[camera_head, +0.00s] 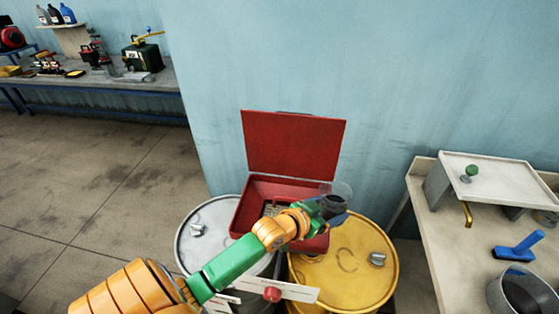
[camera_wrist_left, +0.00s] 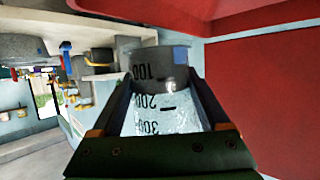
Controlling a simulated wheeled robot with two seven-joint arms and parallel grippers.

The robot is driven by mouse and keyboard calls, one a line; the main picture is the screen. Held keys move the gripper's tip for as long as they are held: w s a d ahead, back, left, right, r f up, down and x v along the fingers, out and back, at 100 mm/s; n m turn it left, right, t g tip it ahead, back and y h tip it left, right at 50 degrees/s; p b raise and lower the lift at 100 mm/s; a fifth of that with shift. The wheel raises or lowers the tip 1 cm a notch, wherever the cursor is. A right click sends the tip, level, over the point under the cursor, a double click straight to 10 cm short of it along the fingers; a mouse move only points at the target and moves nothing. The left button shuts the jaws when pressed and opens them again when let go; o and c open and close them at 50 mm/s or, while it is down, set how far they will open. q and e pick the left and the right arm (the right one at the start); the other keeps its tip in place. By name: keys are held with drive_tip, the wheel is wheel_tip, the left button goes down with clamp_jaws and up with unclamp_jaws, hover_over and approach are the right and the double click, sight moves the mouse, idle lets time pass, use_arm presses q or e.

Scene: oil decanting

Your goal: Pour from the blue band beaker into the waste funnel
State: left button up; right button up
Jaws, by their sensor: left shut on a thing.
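My left gripper (camera_head: 328,209) is shut on a clear glass beaker (camera_head: 338,190) at the right side of the waste funnel. In the left wrist view the beaker (camera_wrist_left: 160,100) sits between the two fingers, with black volume marks, a dark grey zone at its far end and a small blue patch there. I cannot tell how far it is tilted. The red waste funnel (camera_head: 238,214) is a square box with its lid (camera_head: 295,145) raised behind it. Part of its grated inside shows; my arm hides its front. My right gripper is not in view.
The funnel sits above a grey drum (camera_head: 187,240) and a yellow drum (camera_head: 345,285). A bench (camera_head: 440,255) at the right holds a white stand (camera_head: 505,180), a blue-handled brush (camera_head: 520,247) and a metal pot (camera_head: 505,295). A cluttered workbench (camera_head: 110,84) stands far left.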

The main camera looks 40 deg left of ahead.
use_arm(q)
drive_tip(key=shift+w+d+r, duration=0.1)
drive_tip(key=shift+w+d, duration=0.25)
drive_tip(key=shift+d, duration=0.05)
drive_tip(key=shift+s+a, duration=0.1)
drive_tip(key=shift+a, duration=0.05)
